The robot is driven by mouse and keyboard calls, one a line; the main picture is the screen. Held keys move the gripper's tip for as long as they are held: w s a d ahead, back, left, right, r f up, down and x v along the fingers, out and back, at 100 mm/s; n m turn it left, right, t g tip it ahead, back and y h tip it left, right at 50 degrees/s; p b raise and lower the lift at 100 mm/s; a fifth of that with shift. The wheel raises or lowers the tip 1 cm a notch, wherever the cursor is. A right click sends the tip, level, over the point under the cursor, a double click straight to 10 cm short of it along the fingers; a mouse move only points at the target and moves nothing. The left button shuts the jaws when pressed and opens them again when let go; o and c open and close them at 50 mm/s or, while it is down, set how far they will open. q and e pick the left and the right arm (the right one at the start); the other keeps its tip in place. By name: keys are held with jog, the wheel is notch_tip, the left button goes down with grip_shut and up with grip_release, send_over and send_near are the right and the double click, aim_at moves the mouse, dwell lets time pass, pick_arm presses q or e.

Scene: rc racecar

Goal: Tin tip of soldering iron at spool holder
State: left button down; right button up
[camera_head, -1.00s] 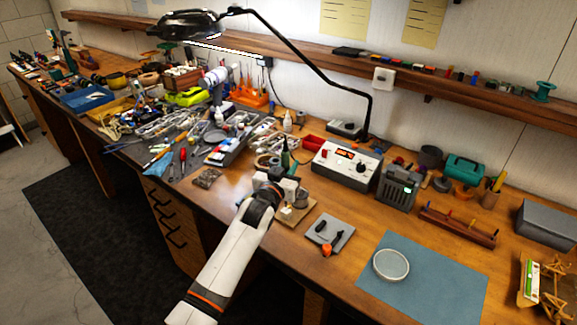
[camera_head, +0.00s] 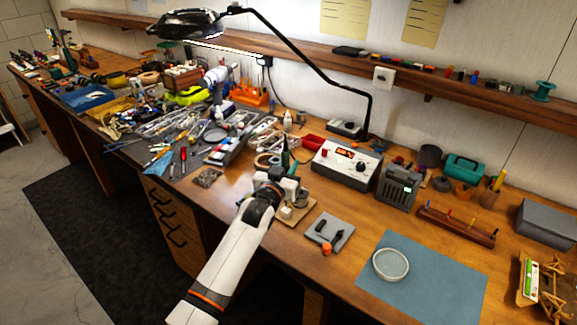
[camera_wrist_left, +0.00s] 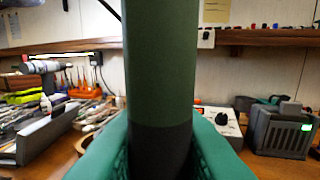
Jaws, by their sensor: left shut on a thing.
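My left gripper (camera_head: 283,176) is shut on the soldering iron (camera_head: 285,157), whose dark green handle rises above the jaws. In the left wrist view the handle (camera_wrist_left: 160,65) stands upright and close to the camera, between green finger pads (camera_wrist_left: 160,150). The iron's tip does not show in either view. Just beside and partly behind the gripper, a small wooden board (camera_head: 291,219) carries pale round parts; it may be the spool holder, but my gripper and wrist cover much of it. My right gripper is not in view.
A grey plate (camera_head: 340,226) with small black and orange parts lies right of the gripper. A white soldering station (camera_head: 345,166) and a dark box with a green display (camera_head: 397,187) stand behind. A blue mat (camera_head: 440,285) holds a round dish (camera_head: 391,265). Tools crowd the left.

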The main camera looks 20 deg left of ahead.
aim_at(289, 151)
pick_arm(q)
jog(key=shift+f+b, duration=0.4)
jog(key=shift+f, duration=0.2)
dwell(1.1)
jog(key=shift+f, duration=0.1)
dwell(1.1)
jog(key=shift+p, duration=0.35)
dwell(1.4)
dwell(0.8)
notch_tip(289, 151, up, 6)
jog(key=p, duration=0.5)
jog(key=shift+r+p, duration=0.2)
jog(key=shift+p, duration=0.1)
jog(key=shift+f, duration=0.1)
